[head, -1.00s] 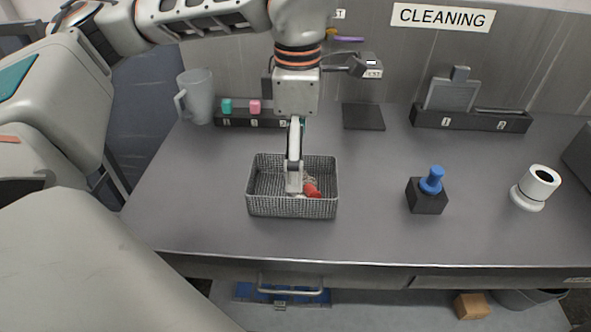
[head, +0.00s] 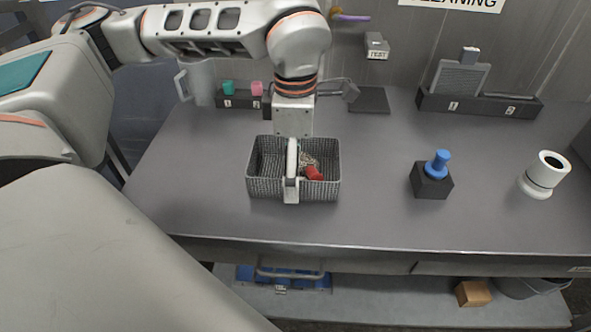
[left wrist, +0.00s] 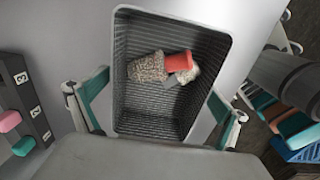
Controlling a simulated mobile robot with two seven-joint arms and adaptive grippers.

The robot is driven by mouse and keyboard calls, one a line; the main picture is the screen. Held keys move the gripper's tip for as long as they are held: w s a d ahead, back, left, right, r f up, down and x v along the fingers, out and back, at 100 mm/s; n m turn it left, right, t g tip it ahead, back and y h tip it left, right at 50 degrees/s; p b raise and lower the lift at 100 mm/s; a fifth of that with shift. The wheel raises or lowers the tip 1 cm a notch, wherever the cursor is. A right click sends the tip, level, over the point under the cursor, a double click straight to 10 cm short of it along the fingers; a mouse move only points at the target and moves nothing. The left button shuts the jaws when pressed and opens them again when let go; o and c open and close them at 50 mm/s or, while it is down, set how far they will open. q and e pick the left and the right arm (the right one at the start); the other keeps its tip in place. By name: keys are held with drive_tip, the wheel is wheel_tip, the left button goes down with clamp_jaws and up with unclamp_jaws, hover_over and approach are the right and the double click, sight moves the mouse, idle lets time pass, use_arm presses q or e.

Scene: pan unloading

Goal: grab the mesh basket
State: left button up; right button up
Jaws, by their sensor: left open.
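The mesh basket (head: 262,187) is a grey rectangular open container on the bench, holding a rough speckled object and a red piece. My left gripper (head: 292,168) points down over it, with its near finger in front of the front wall and its far finger hidden in the head view. In the left wrist view the basket (left wrist: 150,122) lies between the two spread fingers of the left gripper (left wrist: 158,90), one beside each long side. Whether the fingers touch the walls is unclear. My right gripper is in neither view.
Right of the basket is a black block (head: 431,182) with a blue knobbed piece, then a white cylinder (head: 544,174). A clear jug (head: 201,82) and numbered holders (head: 480,104) stand at the back. Bench surface is clear around the basket.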

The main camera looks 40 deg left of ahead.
use_arm(q)
drive_tip(key=c, duration=1.2)
drive_tip(key=shift+r, duration=0.15)
